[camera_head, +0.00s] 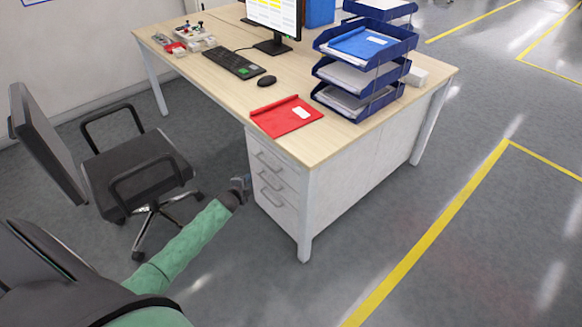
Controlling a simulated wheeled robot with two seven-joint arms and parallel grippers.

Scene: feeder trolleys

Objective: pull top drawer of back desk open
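The desk (330,145) has a light wood top and a white drawer unit at its near left end. The top drawer (283,167) has a grey bar handle (267,161) and looks flush with the two drawers below it. My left gripper (243,182) is dark and small in the picture, just left of the drawer fronts, at about the height of the middle drawer (283,187). It looks apart from the top handle. Its fingers are too small to tell open from shut. My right gripper is out of view.
A black office chair (140,170) stands left of the drawers. The desktop carries a red folder (286,116), blue letter trays (365,60), a keyboard (233,64), a mouse (267,81) and a monitor (274,17). The floor right of the desk is clear.

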